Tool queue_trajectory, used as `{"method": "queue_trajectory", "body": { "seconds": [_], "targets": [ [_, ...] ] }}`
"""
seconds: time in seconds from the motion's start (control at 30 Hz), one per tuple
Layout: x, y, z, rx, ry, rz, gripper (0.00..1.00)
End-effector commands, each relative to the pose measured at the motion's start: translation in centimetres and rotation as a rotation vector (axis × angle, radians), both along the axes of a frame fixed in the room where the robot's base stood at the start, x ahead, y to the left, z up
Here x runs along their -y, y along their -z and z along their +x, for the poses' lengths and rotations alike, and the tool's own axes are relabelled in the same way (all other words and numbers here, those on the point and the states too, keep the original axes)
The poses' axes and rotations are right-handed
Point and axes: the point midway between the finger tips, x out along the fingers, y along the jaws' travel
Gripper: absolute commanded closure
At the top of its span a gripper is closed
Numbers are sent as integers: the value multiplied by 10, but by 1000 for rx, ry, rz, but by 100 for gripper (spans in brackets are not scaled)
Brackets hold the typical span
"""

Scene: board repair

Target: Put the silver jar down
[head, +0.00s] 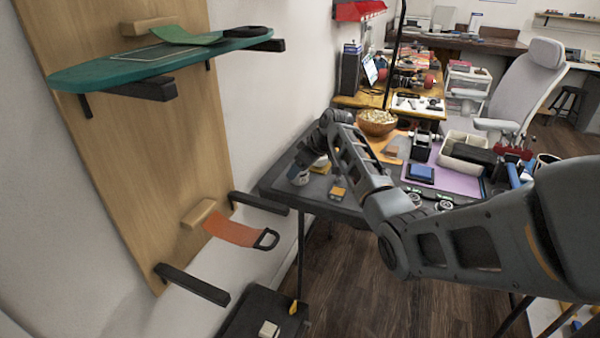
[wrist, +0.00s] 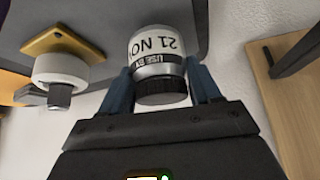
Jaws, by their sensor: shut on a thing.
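The silver jar (wrist: 157,62) is between the blue fingers of my gripper (wrist: 158,92) in the wrist view. It has a pale label reading "21 NOV" and "USE BY", a silvery band and a dark ribbed end towards the gripper. My gripper is shut on it. In the head view a small pale jar shape (head: 298,178) shows below the end of my arm, by the left end of the dark table (head: 282,186). My fingers are mostly hidden there, and I cannot tell whether the jar touches the tabletop.
The wall and wooden panel (head: 130,190) are close on the left.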

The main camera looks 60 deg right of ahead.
Motion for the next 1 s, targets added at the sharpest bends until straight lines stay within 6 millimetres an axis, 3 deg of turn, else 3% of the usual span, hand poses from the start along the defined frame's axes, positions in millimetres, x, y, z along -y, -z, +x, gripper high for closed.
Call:
{"method": "queue_trajectory", "body": {
  "seconds": [0.13, 0.47, 0.5, 0.77, 1.0],
  "targets": [
    [0, 16, 0, 0, 1, 0, 73],
    [0, 20, 0, 1, 1, -1, 73],
    [0, 21, 0, 0, 0, 0, 37],
    [0, 20, 0, 0, 0, 0, 12],
    [0, 18, 0, 1, 0, 0, 12]
  ]
}}
